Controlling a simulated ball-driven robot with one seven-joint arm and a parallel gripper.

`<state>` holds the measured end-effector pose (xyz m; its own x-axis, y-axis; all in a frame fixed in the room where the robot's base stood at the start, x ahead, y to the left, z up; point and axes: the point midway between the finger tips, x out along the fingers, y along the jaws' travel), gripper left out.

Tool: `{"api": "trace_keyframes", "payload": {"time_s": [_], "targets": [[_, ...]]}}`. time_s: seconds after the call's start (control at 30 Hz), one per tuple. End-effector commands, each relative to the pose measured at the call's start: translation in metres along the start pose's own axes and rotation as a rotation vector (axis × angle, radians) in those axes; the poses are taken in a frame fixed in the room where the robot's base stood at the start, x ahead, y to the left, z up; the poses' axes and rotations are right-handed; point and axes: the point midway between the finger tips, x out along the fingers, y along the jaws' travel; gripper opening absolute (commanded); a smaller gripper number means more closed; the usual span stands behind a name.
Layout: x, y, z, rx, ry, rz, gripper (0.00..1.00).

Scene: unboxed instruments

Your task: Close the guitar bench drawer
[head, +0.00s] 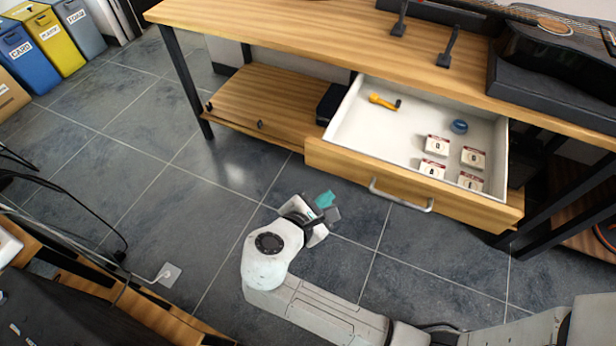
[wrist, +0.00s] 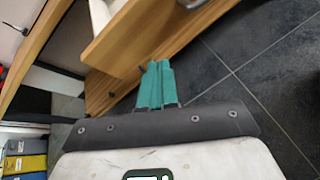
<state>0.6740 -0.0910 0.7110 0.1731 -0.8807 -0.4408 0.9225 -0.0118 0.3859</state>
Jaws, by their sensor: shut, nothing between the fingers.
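The guitar bench drawer (head: 340,165) is pulled out from under the wooden bench top, with a metal bar handle (head: 400,196) on its wooden front. Inside it lie a yellow tool (head: 384,101), a blue roll (head: 459,126) and several small white labelled boxes (head: 436,145). My gripper (head: 327,199), with teal fingers, is in front of the drawer and to the left of the handle, apart from it. The teal fingers also show in the wrist view (wrist: 156,84), side by side and empty. The wooden drawer (wrist: 172,28) is beyond them there.
A guitar (head: 560,45) lies in a dark case on the bench top (head: 300,30). A low wooden shelf (head: 265,100) is left of the drawer. Blue, yellow and grey bins (head: 52,40) stand at the far left. Cables lie on the left floor; the tiled floor before the drawer is clear.

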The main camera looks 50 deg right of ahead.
Motion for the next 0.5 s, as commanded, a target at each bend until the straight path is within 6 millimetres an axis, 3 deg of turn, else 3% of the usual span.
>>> {"api": "trace_keyframes", "payload": {"time_s": [0.03, 0.2, 0.4, 0.5], "targets": [[0.001, 0.004, -0.025, -0.082, -0.059, 0.053, 0.0], [-0.023, 0.03, -0.051, -0.319, -0.259, 0.182, 0.0], [-0.045, 0.044, -0.063, -0.455, -0.398, 0.245, 0.0], [-0.046, 0.047, -0.062, -0.472, -0.417, 0.251, 0.0]]}}
